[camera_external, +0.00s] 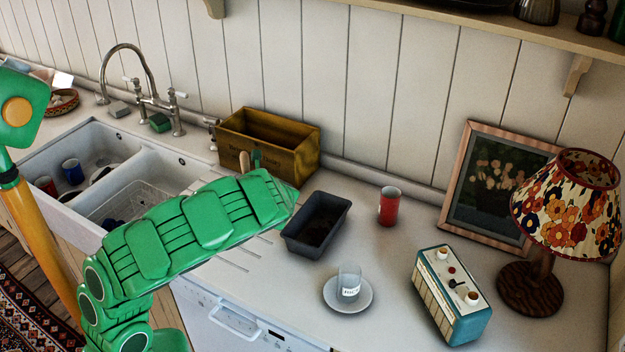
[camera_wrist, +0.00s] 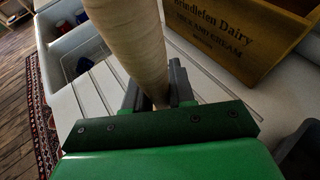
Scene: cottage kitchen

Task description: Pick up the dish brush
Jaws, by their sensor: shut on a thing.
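A pale wooden handle, which looks like the dish brush (camera_wrist: 130,40), stands up large in the wrist view. My gripper (camera_wrist: 158,95) is shut on it, with a dark finger on each side. The brush's head is not in that view. In the external view, a short pale wooden piece (camera_external: 244,161), likely the same handle, shows just beyond my green arm, in front of the wooden crate (camera_external: 295,164). My arm hides most of the gripper and the rest of the brush there.
The crate stands close behind the gripper and also shows in the wrist view (camera_wrist: 248,45). The double sink (camera_external: 107,222) is to the left. A dark loaf tin (camera_external: 337,231), a red can (camera_external: 389,207), a glass on a saucer (camera_external: 334,304) and a radio (camera_external: 468,321) stand to the right.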

